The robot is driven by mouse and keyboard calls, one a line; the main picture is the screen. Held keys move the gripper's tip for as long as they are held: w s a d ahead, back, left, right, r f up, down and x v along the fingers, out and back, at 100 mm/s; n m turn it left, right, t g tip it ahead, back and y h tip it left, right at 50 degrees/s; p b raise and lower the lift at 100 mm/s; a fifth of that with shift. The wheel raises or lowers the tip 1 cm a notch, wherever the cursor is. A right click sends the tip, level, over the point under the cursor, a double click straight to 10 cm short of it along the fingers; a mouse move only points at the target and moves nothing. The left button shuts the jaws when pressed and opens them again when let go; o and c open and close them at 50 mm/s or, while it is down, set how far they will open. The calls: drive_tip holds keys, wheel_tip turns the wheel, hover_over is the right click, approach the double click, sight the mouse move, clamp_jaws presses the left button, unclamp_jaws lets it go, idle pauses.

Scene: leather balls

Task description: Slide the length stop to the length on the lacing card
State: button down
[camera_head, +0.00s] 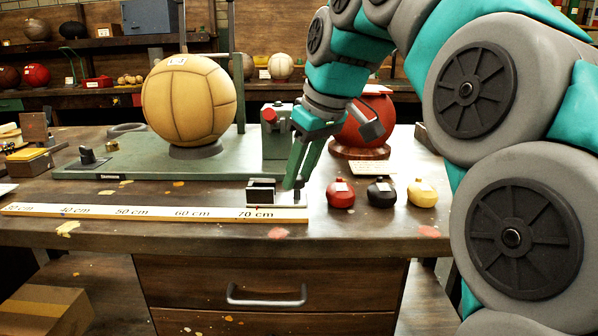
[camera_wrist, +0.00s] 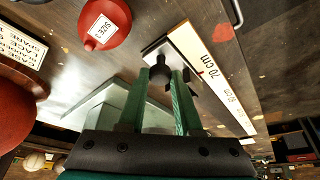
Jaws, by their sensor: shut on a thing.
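The length stop (camera_head: 261,191) is a small dark block at the right end of the long pale ruler (camera_head: 130,211), by the 70 cm mark. My gripper (camera_head: 292,184) comes down from above at the stop's right side. In the wrist view, its green fingers are shut on a dark round knob (camera_wrist: 160,71) of the stop, with the 70 cm print (camera_wrist: 205,68) close by. The lacing card (camera_head: 368,167) lies in front of the red ball. It also shows upside down in the wrist view (camera_wrist: 18,47), its writing too small to read surely.
A tan ball (camera_head: 189,100) sits on a green stand (camera_head: 130,163) behind the ruler. A red ball (camera_head: 362,122) stands behind the card. Small red (camera_head: 341,194), black (camera_head: 381,193) and yellow (camera_head: 422,194) bulbs stand right of the stop. The ruler left of the stop is clear.

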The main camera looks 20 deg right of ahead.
drive_tip(key=c, duration=0.6)
unclamp_jaws()
drive_tip(key=shift+r, duration=0.15)
drive_tip(key=p+v, duration=0.2)
drive_tip(key=v, duration=0.5)
drive_tip(key=shift+s+r, duration=0.15)
drive_tip(key=shift+r, duration=0.05)
